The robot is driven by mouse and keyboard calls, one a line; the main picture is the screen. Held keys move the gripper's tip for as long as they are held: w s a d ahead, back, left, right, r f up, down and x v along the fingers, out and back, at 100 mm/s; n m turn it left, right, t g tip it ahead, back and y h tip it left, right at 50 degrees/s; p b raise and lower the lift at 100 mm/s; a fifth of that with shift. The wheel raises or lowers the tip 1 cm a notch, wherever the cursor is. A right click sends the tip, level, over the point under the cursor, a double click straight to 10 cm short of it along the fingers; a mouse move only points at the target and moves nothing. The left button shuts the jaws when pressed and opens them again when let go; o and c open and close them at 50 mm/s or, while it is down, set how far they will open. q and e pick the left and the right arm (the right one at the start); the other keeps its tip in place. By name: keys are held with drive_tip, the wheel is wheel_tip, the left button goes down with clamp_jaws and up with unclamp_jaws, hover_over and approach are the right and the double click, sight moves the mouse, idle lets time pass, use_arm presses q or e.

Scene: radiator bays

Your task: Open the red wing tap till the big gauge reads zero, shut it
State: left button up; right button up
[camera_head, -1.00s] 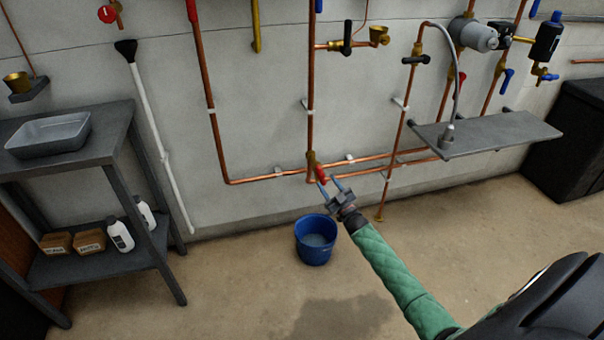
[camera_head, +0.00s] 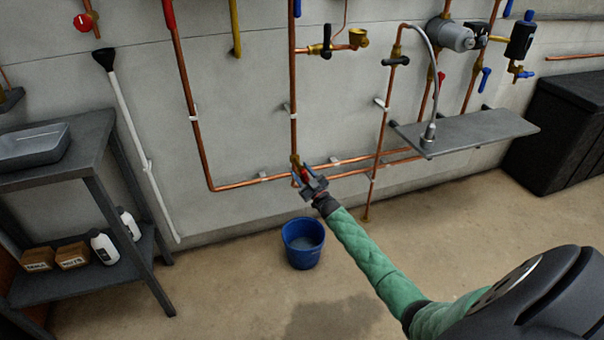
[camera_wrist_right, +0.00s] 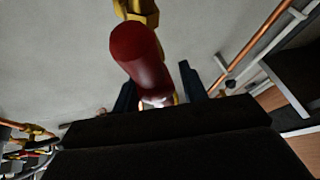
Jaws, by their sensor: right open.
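The red wing tap (camera_head: 304,174) sits on a brass fitting (camera_head: 295,160) low on the vertical copper pipe. My right gripper (camera_head: 301,176) is at the tap, its jaws open with a finger on either side of the red wing. In the right wrist view the red wing (camera_wrist_right: 140,55) looms large below the brass body (camera_wrist_right: 135,9), and the gripper's dark fingers (camera_wrist_right: 158,88) stand apart around its lower end. I cannot tell whether either finger touches it. The big gauge is not in view. My left gripper is not in view.
A blue bucket (camera_head: 302,233) with liquid in it stands on the floor below the tap. Copper pipes run along the wall beside it. A grey shelf (camera_head: 470,133) juts out at right. A grey bench (camera_head: 100,135) stands at left.

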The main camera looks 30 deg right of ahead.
drive_tip(key=c, duration=0.9)
